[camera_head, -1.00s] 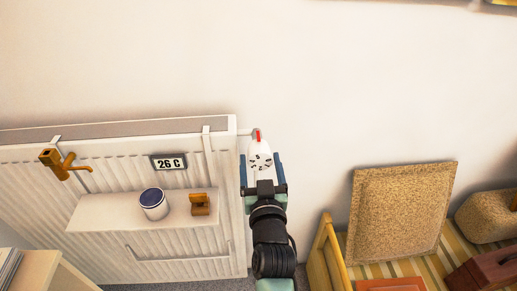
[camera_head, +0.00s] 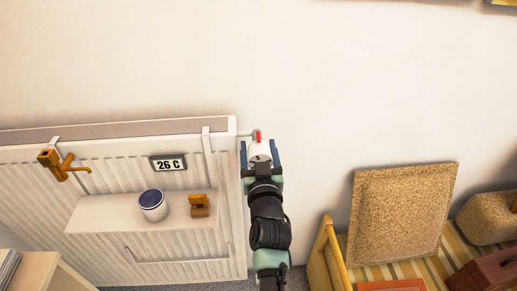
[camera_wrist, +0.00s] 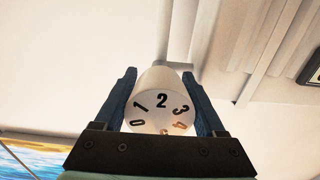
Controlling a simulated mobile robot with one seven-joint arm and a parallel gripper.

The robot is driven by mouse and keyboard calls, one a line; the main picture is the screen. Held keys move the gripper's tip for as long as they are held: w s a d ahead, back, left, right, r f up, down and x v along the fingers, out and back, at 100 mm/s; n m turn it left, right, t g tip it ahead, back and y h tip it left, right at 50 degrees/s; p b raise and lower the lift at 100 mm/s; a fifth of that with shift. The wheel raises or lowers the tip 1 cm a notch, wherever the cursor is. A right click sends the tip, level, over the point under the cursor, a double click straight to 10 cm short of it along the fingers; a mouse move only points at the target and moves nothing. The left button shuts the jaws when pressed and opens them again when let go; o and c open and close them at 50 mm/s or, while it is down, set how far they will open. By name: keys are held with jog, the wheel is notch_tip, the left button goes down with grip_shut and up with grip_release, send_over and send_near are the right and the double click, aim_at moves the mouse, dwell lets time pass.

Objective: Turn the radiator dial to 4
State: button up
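The radiator dial (camera_head: 259,150) is a white knob with a red mark, on a pipe at the radiator's upper right corner. In the wrist view the dial face (camera_wrist: 160,112) shows 2 at the top, 1 and 0 to the left, 3 to the right and an orange figure, seemingly 4, at the lower right. My gripper (camera_head: 260,150) is open around the dial, one dark blue finger on each side. The wrist view also shows my gripper (camera_wrist: 160,82) straddling it. The fingers are close to its sides; I cannot tell whether either touches. My gripper hides the dial's lower part in the head view.
A yellow wooden frame (camera_head: 326,255) and a cork-like panel (camera_head: 402,212) stand to the right.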

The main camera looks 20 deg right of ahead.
jog(key=shift+c, duration=1.3)
jog(key=shift+m, duration=0.3)
jog(key=m, duration=0.4)
jog(key=shift+a, duration=0.1)
jog(key=m+p, duration=0.1)
jog(key=m, duration=0.4)
jog(key=shift+m, duration=0.4)
jog(key=o, duration=1)
